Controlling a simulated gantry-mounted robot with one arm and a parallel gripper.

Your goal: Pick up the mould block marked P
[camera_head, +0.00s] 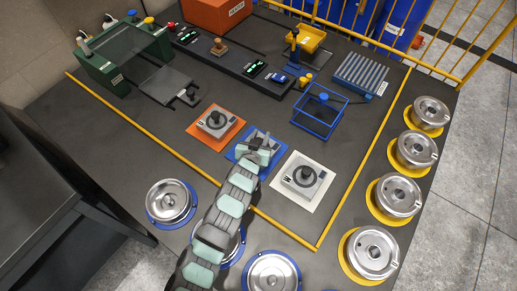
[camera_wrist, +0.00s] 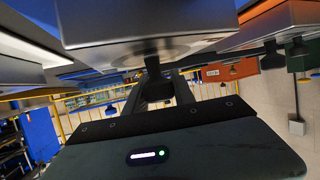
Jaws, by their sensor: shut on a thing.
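A grey mould block (camera_wrist: 150,28) fills the top of the wrist view, close up. My gripper (camera_wrist: 154,78) is shut on the dark knob (camera_wrist: 152,62) of this block. In the head view my gripper (camera_head: 262,146) is over the blue mat (camera_head: 237,154), between the other two blocks, and hides most of the held block. I cannot read a mark on it, nor tell whether it is clear of the mat. One mould block (camera_head: 216,122) sits on an orange mat at left. Another mould block (camera_head: 303,178) sits on a white mat at right.
Round metal moulds stand on yellow rings at right, such as one mould (camera_head: 414,149), and on blue rings in front, such as another mould (camera_head: 169,200). A blue wire frame (camera_head: 320,108) stands behind the blocks. A green press (camera_head: 124,55) is at back left. Yellow strips edge the area.

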